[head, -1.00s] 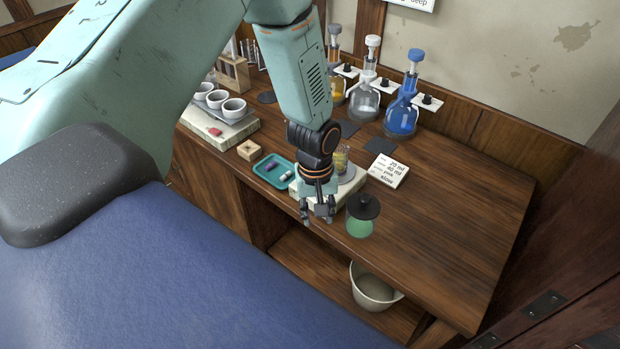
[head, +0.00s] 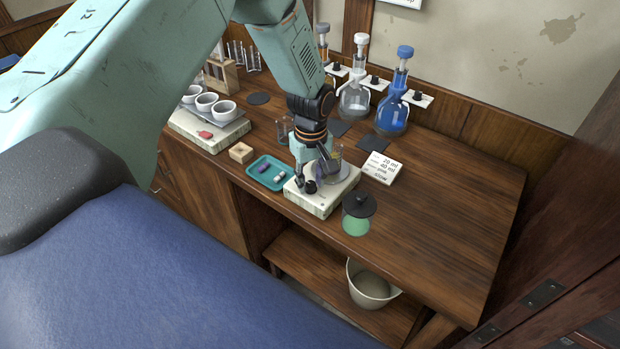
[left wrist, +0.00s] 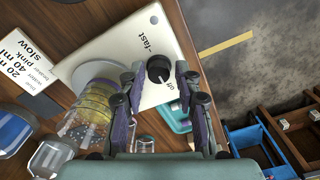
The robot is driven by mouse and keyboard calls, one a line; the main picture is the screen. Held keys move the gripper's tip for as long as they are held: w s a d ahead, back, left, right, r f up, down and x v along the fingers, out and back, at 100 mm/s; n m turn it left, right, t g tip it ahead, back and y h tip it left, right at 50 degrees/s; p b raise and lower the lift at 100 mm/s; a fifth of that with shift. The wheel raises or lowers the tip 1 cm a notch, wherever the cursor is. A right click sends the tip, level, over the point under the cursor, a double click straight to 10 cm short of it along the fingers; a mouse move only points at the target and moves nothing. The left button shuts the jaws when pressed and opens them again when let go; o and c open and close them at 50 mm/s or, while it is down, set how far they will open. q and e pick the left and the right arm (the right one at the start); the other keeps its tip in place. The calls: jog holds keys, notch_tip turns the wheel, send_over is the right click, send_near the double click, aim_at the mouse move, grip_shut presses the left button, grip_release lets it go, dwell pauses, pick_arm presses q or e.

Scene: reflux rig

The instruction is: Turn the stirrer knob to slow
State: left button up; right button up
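The stirrer is a cream box (head: 322,206) near the bench's front edge; it also shows in the left wrist view (left wrist: 122,47). Its black round knob (left wrist: 158,68) sits on top, with "fast" and "off" printed beside it. A small light mark shows on the knob's side toward "off". My left gripper (head: 306,186) is low over the stirrer's front part. In the left wrist view its fingers (left wrist: 160,72) are apart, one on each side of the knob, with a visible gap. A glass vessel with yellow contents (left wrist: 92,103) stands on the stirrer's round plate (left wrist: 88,68). My right gripper is not in view.
A black-lidded green jar (head: 357,215) stands close to the stirrer's right. A teal tray (head: 268,173) with small items lies to its left. A printed card (head: 381,168), a blue flask (head: 394,112) and a clear flask (head: 354,100) are behind. The bench's right side is clear.

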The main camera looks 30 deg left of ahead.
pick_arm(q)
jog(key=shift+w+a+f, duration=0.1)
jog(key=shift+f, duration=0.2)
jog(key=shift+w, duration=0.1)
jog(key=c, duration=0.4)
grip_shut()
